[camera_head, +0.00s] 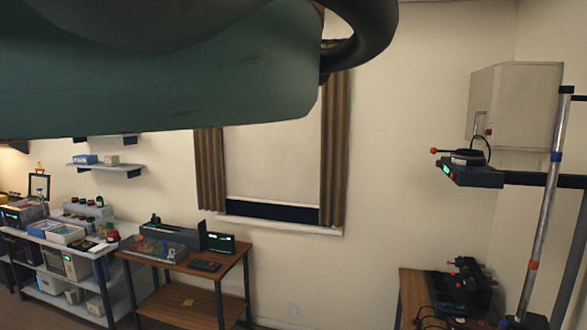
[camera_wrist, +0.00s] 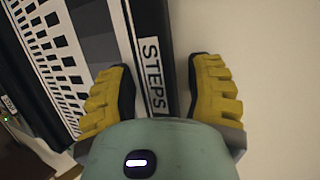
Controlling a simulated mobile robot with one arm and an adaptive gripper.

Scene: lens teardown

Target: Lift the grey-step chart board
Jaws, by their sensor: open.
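The grey-step chart board (camera_wrist: 174,45) shows in the wrist view as a dark upright edge with a white "STEPS" label (camera_wrist: 154,74). My gripper (camera_wrist: 160,62) is open, with one yellow finger on each side of this labelled edge. The right finger is close to the dark right side of the board. The left finger overlaps the pale strip left of the label. I cannot tell whether either finger touches. The board's lower part is hidden behind my gripper body. I cannot pick out the board or my gripper in the head view.
A black-and-white patterned chart (camera_wrist: 58,55) lies close on the left in the wrist view; plain pale surface fills the right. In the head view, a wooden table (camera_head: 190,309) with devices stands below the window, and a chrome pole (camera_head: 545,200) carries a device at right.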

